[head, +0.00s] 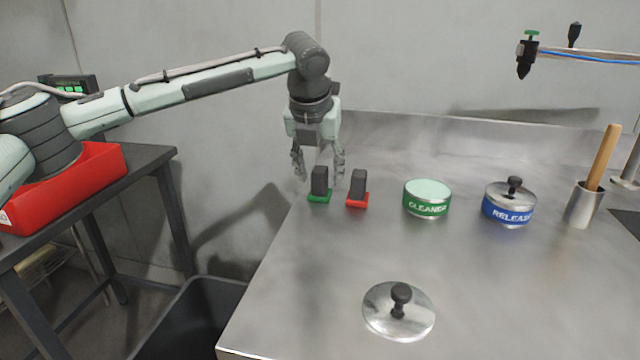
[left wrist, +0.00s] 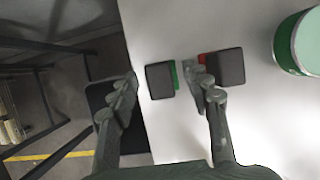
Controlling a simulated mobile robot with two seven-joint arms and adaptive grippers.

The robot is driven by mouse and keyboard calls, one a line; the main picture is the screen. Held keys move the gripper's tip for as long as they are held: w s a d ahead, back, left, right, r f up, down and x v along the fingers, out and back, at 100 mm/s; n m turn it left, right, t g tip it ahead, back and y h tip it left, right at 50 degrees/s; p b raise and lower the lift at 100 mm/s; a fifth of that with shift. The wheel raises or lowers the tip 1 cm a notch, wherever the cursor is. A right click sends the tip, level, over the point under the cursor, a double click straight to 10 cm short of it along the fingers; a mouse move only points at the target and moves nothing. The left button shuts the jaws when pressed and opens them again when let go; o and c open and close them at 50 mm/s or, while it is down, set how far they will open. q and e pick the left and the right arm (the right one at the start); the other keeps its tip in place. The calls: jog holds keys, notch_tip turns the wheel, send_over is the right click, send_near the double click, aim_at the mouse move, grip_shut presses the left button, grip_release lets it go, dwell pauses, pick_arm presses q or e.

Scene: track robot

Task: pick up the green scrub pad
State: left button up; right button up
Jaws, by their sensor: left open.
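The green scrub pad (head: 319,197) has an upright dark block handle and stands near the left edge of the metal counter. In the left wrist view the green scrub pad (left wrist: 160,80) lies between the fingers, mostly hidden under its dark handle. My left gripper (head: 319,177) is open above and around the pad's handle, pointing down. In the left wrist view the gripper (left wrist: 160,82) has one finger on each side of the handle, with a gap visible on the left. The right finger is between the green and red pads; whether it touches either is unclear. My right gripper is out of view.
A red scrub pad (head: 357,201) stands close to the right. Further right are the green cleaner tin (head: 427,200), the lidded blue release tin (head: 509,205) and a metal cup (head: 583,207) with a wooden handle. A loose lid (head: 399,312) lies in front. The counter's middle is clear.

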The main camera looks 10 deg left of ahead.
pick_arm(q)
jog(key=shift+w+f, duration=0.15)
jog(key=shift+f, duration=0.15)
jog(key=shift+c, duration=0.4)
jog(key=c, duration=0.5)
grip_shut()
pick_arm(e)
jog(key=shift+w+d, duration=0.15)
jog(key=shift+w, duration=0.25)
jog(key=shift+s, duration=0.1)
